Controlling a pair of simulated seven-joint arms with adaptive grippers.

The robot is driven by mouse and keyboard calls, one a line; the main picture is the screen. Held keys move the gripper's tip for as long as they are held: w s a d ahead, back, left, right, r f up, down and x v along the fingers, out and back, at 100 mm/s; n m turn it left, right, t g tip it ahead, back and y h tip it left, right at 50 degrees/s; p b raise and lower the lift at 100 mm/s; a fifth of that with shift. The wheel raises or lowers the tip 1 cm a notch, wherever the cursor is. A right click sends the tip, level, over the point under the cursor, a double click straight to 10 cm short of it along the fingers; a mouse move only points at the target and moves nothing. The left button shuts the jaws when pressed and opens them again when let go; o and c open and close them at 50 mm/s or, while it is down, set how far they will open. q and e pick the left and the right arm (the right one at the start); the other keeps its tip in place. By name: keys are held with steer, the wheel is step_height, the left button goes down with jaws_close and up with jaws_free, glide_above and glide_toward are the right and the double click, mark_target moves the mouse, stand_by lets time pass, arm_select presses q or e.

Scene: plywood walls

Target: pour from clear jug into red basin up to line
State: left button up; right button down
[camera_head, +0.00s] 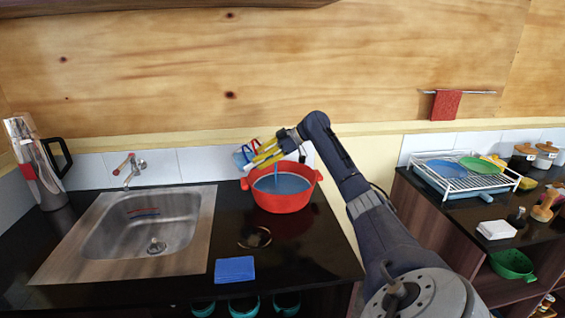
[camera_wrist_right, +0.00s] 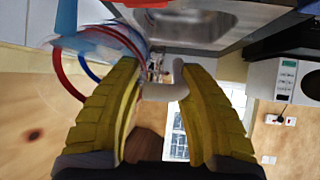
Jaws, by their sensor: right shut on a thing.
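The red basin (camera_head: 283,203) stands on the dark counter right of the sink and holds blue liquid (camera_head: 285,184), its surface a little below the rim. No fill line can be made out. The clear jug (camera_head: 242,156), with red and blue rings, is tilted above the basin's back left edge. A thin blue stream runs down into the basin. My right gripper (camera_head: 267,153) has its yellow fingers shut on the jug. In the right wrist view, the jug (camera_wrist_right: 88,42) shows at the upper left beside the fingers (camera_wrist_right: 158,85). My left gripper is in neither view.
A steel sink (camera_head: 155,215) with a tap lies left of the basin. A blue cloth or sponge stack (camera_head: 234,269) lies in front. A tall container with a black handle (camera_head: 40,165) stands far left. A dish rack (camera_head: 470,182) is on the right counter.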

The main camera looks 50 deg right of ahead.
steer(key=shift+s+d+f+t, duration=0.1)
steer(key=shift+f+t, duration=0.2)
steer(key=shift+f, duration=0.05)
stand_by(0.6)
steer(key=shift+s+d+f+t+y, duration=0.15)
steer(key=shift+f+t+y, duration=0.1)
steer(key=shift+t+y, duration=0.3)
stand_by(1.6)
steer(key=shift+w+a+r+g+h, duration=0.2)
steer(key=shift+r+g+h, duration=0.2)
steer(key=shift+r+g, duration=0.15)
steer(key=shift+w+a+r+g+h, duration=0.2)
steer(key=shift+r+g+h, duration=0.15)
steer(key=shift+r+g, duration=0.15)
